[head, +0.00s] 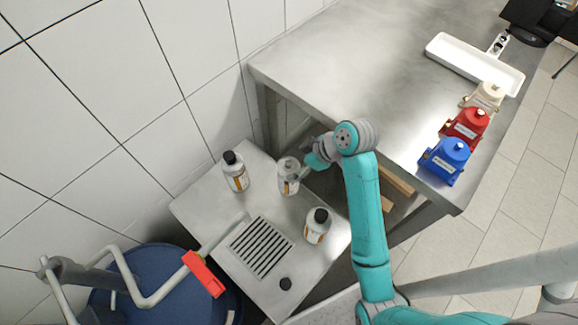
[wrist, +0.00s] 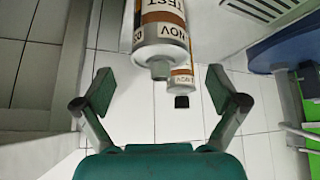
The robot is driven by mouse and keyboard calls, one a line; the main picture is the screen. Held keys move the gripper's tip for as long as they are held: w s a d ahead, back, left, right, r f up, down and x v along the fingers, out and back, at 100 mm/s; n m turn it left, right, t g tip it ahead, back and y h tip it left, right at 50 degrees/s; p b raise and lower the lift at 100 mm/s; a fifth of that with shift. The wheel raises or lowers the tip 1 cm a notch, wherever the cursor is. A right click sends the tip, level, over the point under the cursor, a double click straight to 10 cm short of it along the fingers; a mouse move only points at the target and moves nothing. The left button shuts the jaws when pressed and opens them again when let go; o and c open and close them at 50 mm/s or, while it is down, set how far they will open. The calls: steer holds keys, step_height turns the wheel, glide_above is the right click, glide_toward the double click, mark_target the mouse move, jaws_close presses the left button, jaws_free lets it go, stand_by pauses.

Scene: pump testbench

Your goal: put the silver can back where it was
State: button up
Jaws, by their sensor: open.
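The silver can (head: 289,176), with an orange and brown label, stands upright on the low grey side table (head: 200,200) in the head view. It stands between two black-capped bottles. My gripper (head: 308,170) is at the can's right side in the head view, close to it. In the wrist view my gripper (wrist: 160,92) is open, with one finger on each side. The can (wrist: 160,38) shows upside down near the middle, beyond the fingers, its grey cap towards the gap. I cannot tell whether a finger touches it.
A white bottle (head: 235,172) stands behind left of the can, another (head: 317,227) in front right. The steel bench (head: 350,70) carries blue (head: 445,160), red (head: 466,128) and beige pumps.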

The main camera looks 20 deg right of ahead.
steer(key=shift+v, duration=2.4)
steer(key=shift+s, duration=0.1)
